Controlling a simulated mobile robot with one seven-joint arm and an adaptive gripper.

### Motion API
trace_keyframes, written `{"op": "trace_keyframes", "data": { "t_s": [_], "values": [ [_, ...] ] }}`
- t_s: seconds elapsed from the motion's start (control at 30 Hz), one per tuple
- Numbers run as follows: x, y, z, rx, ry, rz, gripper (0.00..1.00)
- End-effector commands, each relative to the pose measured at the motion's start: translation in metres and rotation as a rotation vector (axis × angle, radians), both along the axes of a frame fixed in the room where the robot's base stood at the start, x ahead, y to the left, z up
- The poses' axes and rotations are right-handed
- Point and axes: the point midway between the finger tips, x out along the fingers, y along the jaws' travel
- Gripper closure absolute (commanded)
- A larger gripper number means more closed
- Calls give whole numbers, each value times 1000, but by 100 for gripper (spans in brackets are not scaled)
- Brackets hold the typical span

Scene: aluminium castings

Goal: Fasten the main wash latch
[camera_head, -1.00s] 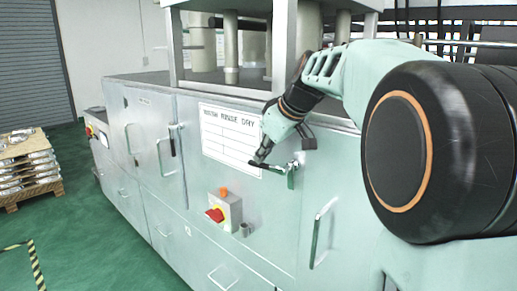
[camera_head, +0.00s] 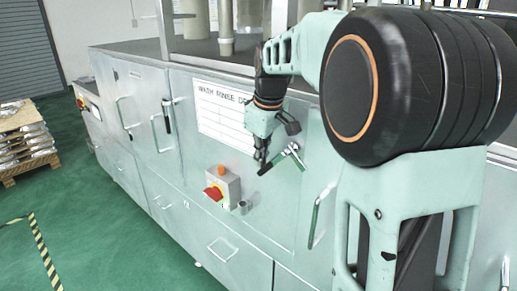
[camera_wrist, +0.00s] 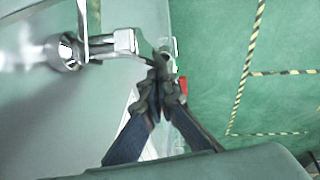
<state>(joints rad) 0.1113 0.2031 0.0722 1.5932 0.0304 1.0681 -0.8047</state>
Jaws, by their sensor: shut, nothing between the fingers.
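The chrome latch body (camera_wrist: 122,43) shows at upper left there. Whether the fingertips touch the handle is hard to tell.
Another latch (camera_head: 168,117) hangs near upright on the left door. A bar handle (camera_head: 317,213) is to the right. Stacked castings (camera_head: 25,138) stand at far left. The green floor in front is clear.

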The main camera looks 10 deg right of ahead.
Motion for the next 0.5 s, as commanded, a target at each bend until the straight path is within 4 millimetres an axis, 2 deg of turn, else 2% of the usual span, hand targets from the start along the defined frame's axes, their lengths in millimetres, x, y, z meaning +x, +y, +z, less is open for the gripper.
{"op": "trace_keyframes", "data": {
  "t_s": [0.23,0.4,0.5],
  "values": [
    [-8,-6,-14,0,4,-1,100],
    [-12,-9,-21,-83,116,1,100],
    [-16,-12,-24,-79,110,-2,100]
  ]
}}
